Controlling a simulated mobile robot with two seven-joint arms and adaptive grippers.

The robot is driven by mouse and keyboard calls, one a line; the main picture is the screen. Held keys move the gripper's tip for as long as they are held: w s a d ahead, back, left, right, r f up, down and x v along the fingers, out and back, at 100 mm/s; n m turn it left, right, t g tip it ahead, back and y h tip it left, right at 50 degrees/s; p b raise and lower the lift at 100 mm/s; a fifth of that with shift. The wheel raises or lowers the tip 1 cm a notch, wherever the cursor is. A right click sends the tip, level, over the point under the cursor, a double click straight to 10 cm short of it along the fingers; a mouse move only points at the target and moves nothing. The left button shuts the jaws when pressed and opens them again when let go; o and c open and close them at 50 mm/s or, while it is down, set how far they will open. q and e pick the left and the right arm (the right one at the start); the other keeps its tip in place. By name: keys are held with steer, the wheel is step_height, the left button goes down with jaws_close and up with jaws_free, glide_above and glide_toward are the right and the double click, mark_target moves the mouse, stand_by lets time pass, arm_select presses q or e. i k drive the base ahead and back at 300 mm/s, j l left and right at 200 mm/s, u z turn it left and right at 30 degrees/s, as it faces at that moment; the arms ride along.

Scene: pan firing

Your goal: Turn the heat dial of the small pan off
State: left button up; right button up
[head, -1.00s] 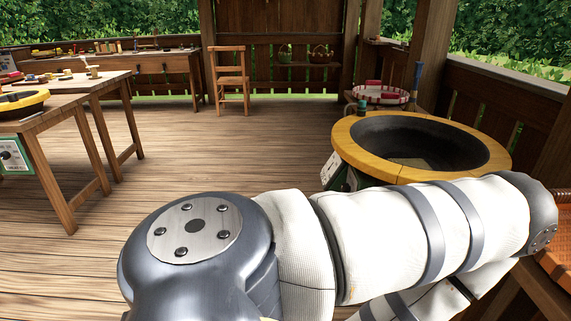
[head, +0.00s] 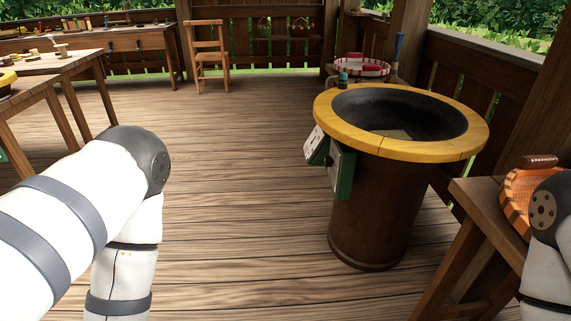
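A pan with a yellow rim (head: 6,80) is cut off at the left edge, on the left table. It looks smaller than the wide dark pan (head: 400,113) with a yellow rim on a brown barrel at the right. The left pan's dial panel is mostly out of frame. On the barrel's left side are a green box (head: 345,172) and a pale panel (head: 316,146), seen edge-on; I cannot make out a dial or its setting. My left arm is bent at the left and my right arm shows at the right edge. Neither gripper shows.
A wooden table (head: 28,98) stands at the left and a chair (head: 208,55) at the back. A wooden stand (head: 468,196) with an orange basket (head: 517,200) is at the right. A red-and-white tray (head: 362,68) sits behind the barrel. The middle floor is clear.

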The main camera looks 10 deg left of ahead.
mark_target(328, 162)
steer(key=i+j, duration=0.15)
steer(key=i, duration=0.3)
steer(key=i+j, duration=0.1)
steer(key=i, duration=0.35)
steer(key=i+j+z, duration=0.1)
steer(key=i, duration=0.35)
